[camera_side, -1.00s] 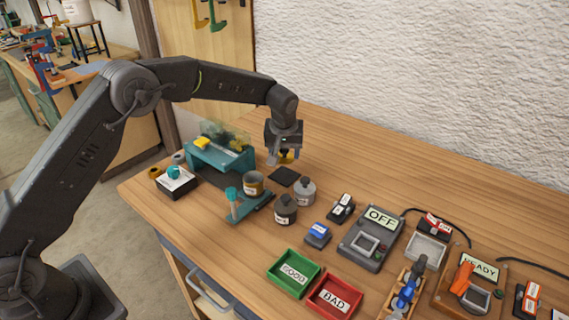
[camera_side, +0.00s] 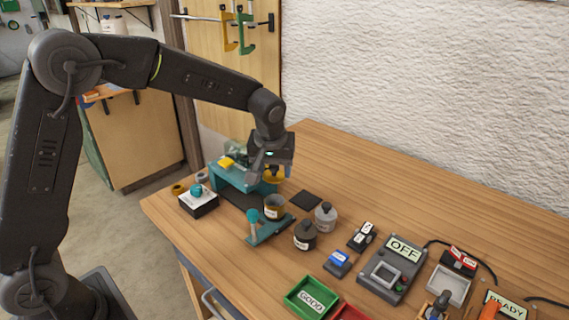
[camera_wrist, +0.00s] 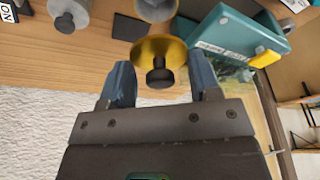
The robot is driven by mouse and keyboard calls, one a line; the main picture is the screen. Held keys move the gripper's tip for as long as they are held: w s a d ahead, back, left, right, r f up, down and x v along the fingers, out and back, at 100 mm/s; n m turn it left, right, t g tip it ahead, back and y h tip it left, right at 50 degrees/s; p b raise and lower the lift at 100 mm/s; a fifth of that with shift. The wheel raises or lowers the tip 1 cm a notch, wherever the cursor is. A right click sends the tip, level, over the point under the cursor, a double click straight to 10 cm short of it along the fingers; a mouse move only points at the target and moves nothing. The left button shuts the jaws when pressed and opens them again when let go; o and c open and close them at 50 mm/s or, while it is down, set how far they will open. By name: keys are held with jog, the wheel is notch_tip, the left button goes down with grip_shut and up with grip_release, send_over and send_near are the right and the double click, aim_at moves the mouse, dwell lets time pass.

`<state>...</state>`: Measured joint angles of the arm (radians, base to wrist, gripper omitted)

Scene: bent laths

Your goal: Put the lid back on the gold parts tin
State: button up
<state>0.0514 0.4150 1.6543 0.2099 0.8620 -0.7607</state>
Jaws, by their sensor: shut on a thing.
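The gold parts tin (camera_side: 273,208) stands open on the table beside a teal fixture; part of its pale, open top shows at the upper edge of the wrist view (camera_wrist: 155,9). My gripper (camera_side: 272,176) is above it and a little behind in the side view. The gold lid (camera_wrist: 160,48) is a round disc with a dark knob, held between my fingers, apart from the tin. In the side view the lid (camera_side: 273,175) is partly hidden by my gripper.
A grey lidded tin (camera_side: 325,217) and a dark lidded tin (camera_side: 304,236) stand to the right. A flat black pad (camera_side: 306,201) lies behind. A teal machine (camera_side: 235,180) and a teal fixture (camera_side: 268,231) are close by. The table's back right is clear.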

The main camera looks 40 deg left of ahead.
jog(key=shift+f, duration=3.15)
jog(key=shift+f, duration=0.15)
jog(key=o, duration=1.2)
jog(key=shift+r, duration=3.5)
grip_shut()
jog(key=shift+f, duration=0.2)
